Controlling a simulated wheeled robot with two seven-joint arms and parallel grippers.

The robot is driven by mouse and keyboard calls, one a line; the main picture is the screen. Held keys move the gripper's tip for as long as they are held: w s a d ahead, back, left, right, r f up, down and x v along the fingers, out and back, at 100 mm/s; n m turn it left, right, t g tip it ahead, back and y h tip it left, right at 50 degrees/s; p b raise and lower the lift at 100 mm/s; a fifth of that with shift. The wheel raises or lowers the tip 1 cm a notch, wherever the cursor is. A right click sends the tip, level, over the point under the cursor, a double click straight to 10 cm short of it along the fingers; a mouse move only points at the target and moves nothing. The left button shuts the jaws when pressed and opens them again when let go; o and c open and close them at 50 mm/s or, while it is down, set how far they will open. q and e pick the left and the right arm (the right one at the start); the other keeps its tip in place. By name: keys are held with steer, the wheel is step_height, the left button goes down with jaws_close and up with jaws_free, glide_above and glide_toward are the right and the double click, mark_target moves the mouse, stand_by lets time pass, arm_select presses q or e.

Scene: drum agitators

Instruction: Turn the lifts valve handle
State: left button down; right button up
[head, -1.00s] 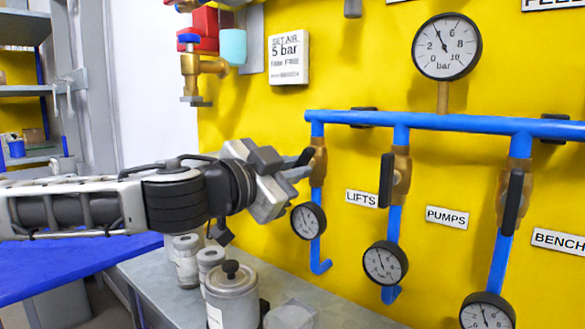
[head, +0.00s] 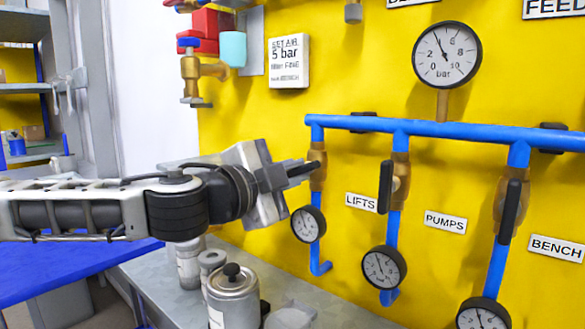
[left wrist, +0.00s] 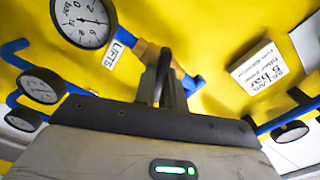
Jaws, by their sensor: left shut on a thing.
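The lifts valve (head: 318,172) is a brass body on the leftmost blue drop pipe, left of the LIFTS label (head: 361,203). Its black handle (head: 302,169) sticks out from the brass toward my left gripper, and its far part is hidden by the jaws. My left gripper (head: 285,176) is shut on this handle. In the left wrist view the dark handle (left wrist: 160,78) shows between the fingers, with the brass valve behind it. The lifts gauge (head: 308,224) hangs just below the valve. My right gripper is not in view.
The pumps valve handle (head: 386,184) and bench valve handle (head: 511,207) stand upright to the right. A blue header pipe (head: 450,126) runs above under a large gauge (head: 447,55). Metal canisters (head: 232,295) stand on the grey bench below my arm.

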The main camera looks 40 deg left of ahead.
arm_select(q)
steer(key=m, duration=0.2)
steer(key=shift+m, duration=0.3)
steer(key=shift+m+p, duration=0.4)
steer(key=shift+m, duration=0.7)
steer(key=c, duration=1.5)
jaws_free()
steer(key=shift+o, duration=0.2)
steer(key=shift+s+r, duration=0.1)
steer(key=shift+s, duration=0.05)
